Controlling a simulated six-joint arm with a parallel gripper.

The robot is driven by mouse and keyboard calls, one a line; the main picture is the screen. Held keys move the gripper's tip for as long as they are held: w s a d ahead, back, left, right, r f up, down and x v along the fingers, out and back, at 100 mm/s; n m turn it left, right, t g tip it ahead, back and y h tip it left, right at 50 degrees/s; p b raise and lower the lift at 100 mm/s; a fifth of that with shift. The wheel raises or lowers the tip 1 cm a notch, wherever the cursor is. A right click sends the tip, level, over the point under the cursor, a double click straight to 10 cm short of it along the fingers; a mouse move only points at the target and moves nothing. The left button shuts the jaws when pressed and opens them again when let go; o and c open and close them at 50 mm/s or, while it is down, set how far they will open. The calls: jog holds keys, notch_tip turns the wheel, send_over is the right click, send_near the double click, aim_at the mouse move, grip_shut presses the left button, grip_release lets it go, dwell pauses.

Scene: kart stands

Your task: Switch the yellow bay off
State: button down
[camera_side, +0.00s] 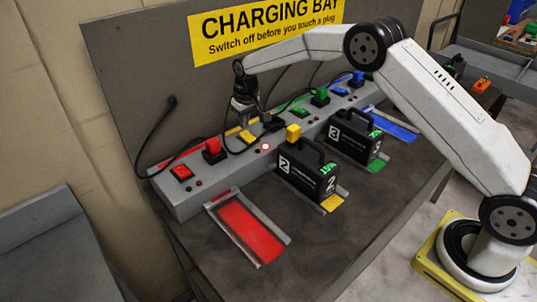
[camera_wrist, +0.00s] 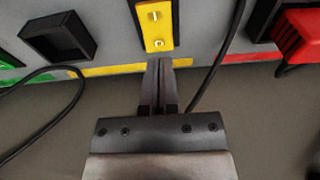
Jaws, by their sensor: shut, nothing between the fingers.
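The yellow bay's switch (camera_side: 247,136) sits on the grey charging strip between the red and green bays. In the wrist view it is a yellow rocker (camera_wrist: 158,24) in a black frame, with pale marks on its face. I cannot tell which end is pressed. My gripper (camera_side: 246,119) is shut and empty, over the strip by this switch. In the wrist view its fingertips (camera_wrist: 159,64) are at the rocker's near end; contact is unclear. A red lamp (camera_side: 265,147) glows beside the yellow bay.
An empty black socket (camera_wrist: 58,37) is left of the rocker in the wrist view, a red plug (camera_wrist: 302,36) right. Black cables loop close to my fingers. The red switch (camera_side: 181,172) and green switch (camera_side: 299,110) flank the bay. Battery 3 (camera_side: 352,140) stands nearby.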

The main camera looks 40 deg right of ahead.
aim_at(248, 135)
jog(key=shift+f, duration=1.25)
dwell(1.1)
jog(key=shift+r, duration=3.6)
jog(key=shift+s+r, duration=0.15)
jog(key=shift+s, duration=0.3)
jog(key=s+d+f, duration=0.1)
jog(key=s+d, duration=0.1)
jog(key=s, duration=3.1)
jog(key=shift+d+f+t, duration=0.15)
jog(key=shift+d+t, duration=0.1)
jog(key=shift+t, duration=0.15)
